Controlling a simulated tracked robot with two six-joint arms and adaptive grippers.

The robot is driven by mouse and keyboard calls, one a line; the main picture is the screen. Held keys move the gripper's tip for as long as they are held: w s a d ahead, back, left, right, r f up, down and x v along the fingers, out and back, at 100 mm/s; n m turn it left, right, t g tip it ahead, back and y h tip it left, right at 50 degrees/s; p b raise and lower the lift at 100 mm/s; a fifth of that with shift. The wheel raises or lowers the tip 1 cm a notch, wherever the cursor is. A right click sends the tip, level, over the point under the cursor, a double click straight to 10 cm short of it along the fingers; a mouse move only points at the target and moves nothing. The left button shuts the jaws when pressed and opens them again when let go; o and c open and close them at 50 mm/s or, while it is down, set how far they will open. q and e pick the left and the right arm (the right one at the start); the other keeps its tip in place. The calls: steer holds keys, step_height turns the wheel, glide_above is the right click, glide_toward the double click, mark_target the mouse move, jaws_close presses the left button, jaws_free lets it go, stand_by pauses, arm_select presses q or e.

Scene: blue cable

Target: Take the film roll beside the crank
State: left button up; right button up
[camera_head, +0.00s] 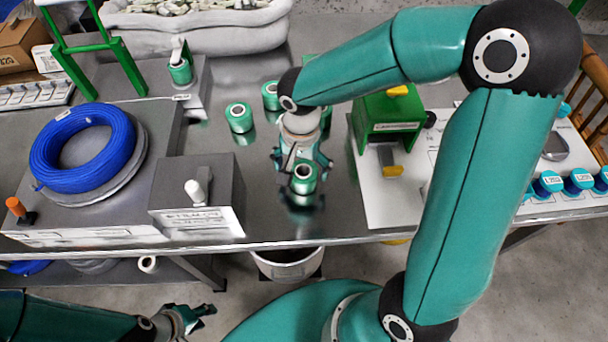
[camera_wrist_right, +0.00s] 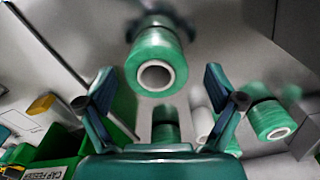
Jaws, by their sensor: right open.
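A green film roll (camera_head: 304,186) with a pale core stands near the table's front edge, right of a grey box with a white crank-like handle (camera_head: 196,192). My right gripper (camera_head: 302,160) is open above and around this roll in the head view. In the right wrist view the roll (camera_wrist_right: 178,50) shows ahead, centred between the spread fingers of my right gripper (camera_wrist_right: 160,88), with no visible contact. My left gripper (camera_head: 192,316) is low at the bottom left, in front of the table; its jaws are too small to judge.
Other green rolls stand behind, one at left (camera_head: 239,124) and one further back (camera_head: 270,90). A blue cable coil (camera_head: 70,172) lies on the left station. A green cap feeder (camera_head: 390,118) stands to the right. A white bin (camera_head: 287,268) sits below the front edge.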

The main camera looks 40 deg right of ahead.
steer(key=f, duration=0.3)
steer(key=shift+s+d+f, duration=0.1)
steer(key=shift+d+f, duration=0.1)
steer(key=shift+f, duration=0.15)
steer(key=c, duration=1.4)
steer(key=shift+r, duration=0.1)
